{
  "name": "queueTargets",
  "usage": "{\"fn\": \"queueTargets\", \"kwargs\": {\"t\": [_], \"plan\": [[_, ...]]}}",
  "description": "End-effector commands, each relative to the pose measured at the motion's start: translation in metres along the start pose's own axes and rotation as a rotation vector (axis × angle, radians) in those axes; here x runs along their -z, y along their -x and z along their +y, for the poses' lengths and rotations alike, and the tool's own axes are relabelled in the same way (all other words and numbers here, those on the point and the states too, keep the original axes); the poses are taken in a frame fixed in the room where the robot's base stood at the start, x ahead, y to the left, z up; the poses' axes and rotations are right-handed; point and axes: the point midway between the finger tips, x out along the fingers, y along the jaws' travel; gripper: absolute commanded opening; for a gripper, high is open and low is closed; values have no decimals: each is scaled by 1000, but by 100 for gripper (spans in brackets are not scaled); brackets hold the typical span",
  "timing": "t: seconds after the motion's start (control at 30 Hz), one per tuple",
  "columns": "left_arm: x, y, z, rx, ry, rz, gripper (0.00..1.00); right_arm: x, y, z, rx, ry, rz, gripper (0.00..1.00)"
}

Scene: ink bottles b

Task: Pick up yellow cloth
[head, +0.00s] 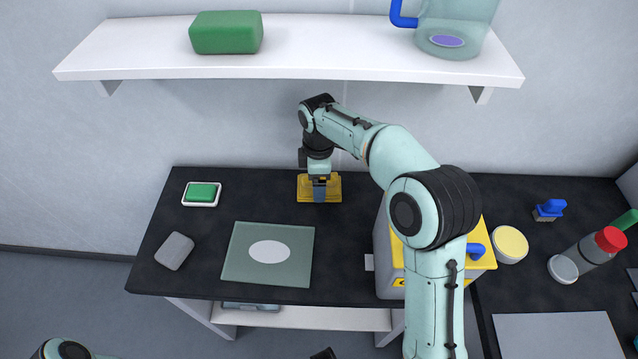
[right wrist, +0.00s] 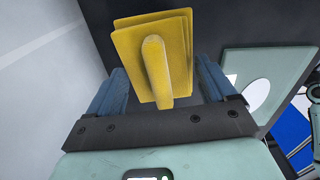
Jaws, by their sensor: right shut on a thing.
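The yellow cloth (head: 334,184) is at the back of the dark counter, near the wall, in the head view. In the right wrist view the yellow cloth (right wrist: 150,45) appears as a folded, layered block with a raised ridge towards me. My right gripper (head: 319,190) points down onto it from above. In the right wrist view its blue fingers (right wrist: 158,92) stand on both sides of the cloth and are shut on it. I cannot tell whether the cloth is lifted off the counter.
A green soap in a white dish (head: 187,200), a grey block (head: 174,251) and a glass board (head: 237,262) lie left on the counter (head: 340,240). A yellow-topped box (head: 480,265) stands right, partly behind my arm. A shelf (head: 330,62) overhangs the back.

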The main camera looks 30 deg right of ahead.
Motion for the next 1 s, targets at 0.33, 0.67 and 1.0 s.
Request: {"fn": "queueTargets", "kwargs": {"t": [0.33,0.67,1.0], "plan": [[-1,-4,-2,0,0,-2,93,2,34,-29,0,4,2,54],[-2,-22,-8,3,3,-8,93,7,34,-118,-2,6,2,54],[-2,-28,-11,3,3,-10,93,12,35,-184,-1,2,0,54]]}}
